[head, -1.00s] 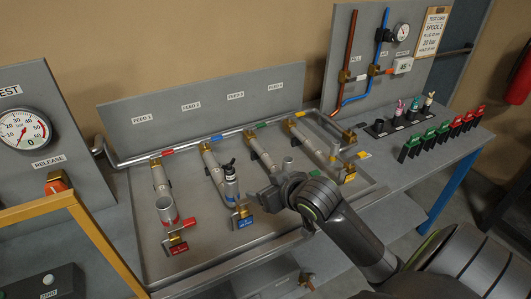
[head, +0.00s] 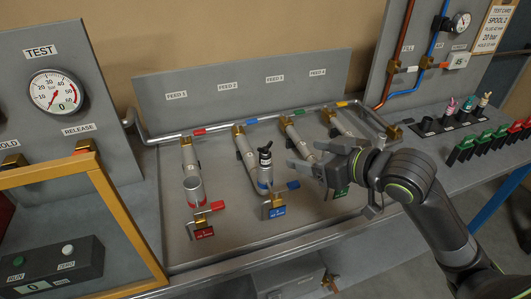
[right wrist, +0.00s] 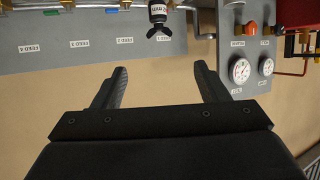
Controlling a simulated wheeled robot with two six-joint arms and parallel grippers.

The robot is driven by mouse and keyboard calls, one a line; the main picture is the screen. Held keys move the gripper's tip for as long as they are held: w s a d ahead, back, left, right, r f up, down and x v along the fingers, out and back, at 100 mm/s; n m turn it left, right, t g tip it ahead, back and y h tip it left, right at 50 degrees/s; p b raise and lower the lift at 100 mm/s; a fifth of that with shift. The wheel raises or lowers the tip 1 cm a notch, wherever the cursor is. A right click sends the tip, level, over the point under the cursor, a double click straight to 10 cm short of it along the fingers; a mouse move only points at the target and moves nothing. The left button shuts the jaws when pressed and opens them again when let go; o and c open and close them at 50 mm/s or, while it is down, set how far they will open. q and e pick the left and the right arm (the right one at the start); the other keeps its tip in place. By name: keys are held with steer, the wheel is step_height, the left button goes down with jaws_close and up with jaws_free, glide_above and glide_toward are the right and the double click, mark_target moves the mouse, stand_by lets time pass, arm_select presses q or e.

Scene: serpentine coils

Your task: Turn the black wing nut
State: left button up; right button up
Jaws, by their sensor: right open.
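The black wing nut (head: 265,149) sits on top of an upright canister (head: 265,175) with a black and white body and a blue band, on the second feed pipe. In the right wrist view, the picture is inverted. The wing nut (right wrist: 158,34) hangs below the canister's labelled body (right wrist: 158,13) at the top edge, with two wings spread. My right gripper (head: 296,157) is right of the wing nut in the head view, apart from it. Its fingers (right wrist: 158,85) are spread with nothing between them. My left gripper is not in view.
Red (head: 203,233) and blue (head: 277,211) tagged valves sit along the tray's front. The feed panel (head: 245,88) rises behind. A yellow-framed guard (head: 120,220) stands at left. Green and red clips are at right.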

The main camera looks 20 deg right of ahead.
mark_target(266, 144)
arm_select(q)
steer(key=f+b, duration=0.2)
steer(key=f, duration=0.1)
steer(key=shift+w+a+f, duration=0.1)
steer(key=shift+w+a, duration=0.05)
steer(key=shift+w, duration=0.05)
arm_select(e)
steer(key=x, duration=1.5)
steer(key=shift+w, duration=0.15)
